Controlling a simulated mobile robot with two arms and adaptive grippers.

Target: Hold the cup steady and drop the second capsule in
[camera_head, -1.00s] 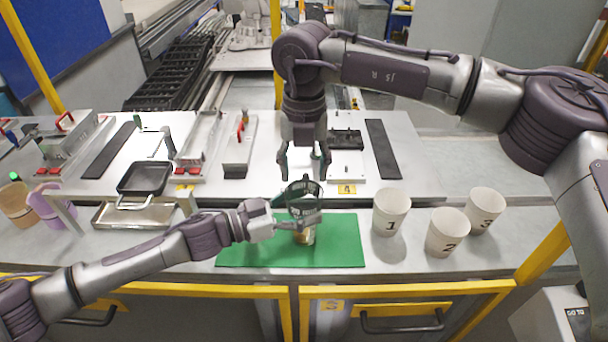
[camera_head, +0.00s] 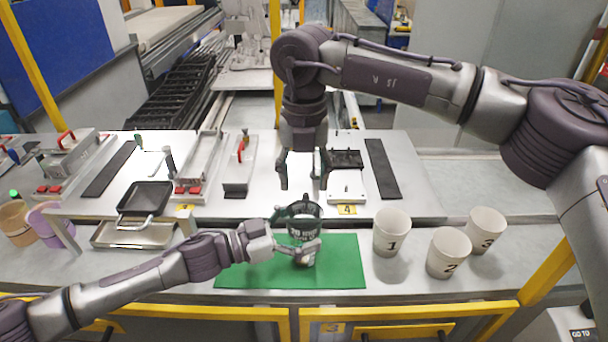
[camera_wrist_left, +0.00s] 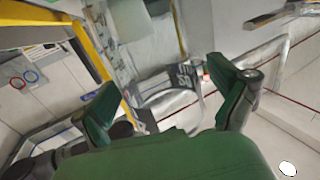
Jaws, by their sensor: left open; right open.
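A clear cup with dark print (camera_head: 304,228) stands over the green mat (camera_head: 345,262). My left gripper (camera_head: 299,230) is open, with its fingers around the cup's sides. In the left wrist view the cup (camera_wrist_left: 180,88) shows between the green fingers of that gripper (camera_wrist_left: 168,103). Whether the fingers touch the cup is unclear. My right gripper (camera_head: 303,182) points down above the cup, open, with nothing visible between its fingers. A small pale, brownish item shows low at the cup; I cannot tell whether it is a capsule or whether it is inside.
White cups numbered 1 (camera_head: 391,235), 2 (camera_head: 448,255) and 3 (camera_head: 485,232) stand right of the mat. A black tray (camera_head: 146,197) is at left. Fixtures cover the rear table. A yellow rail (camera_head: 420,312) runs along the front edge.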

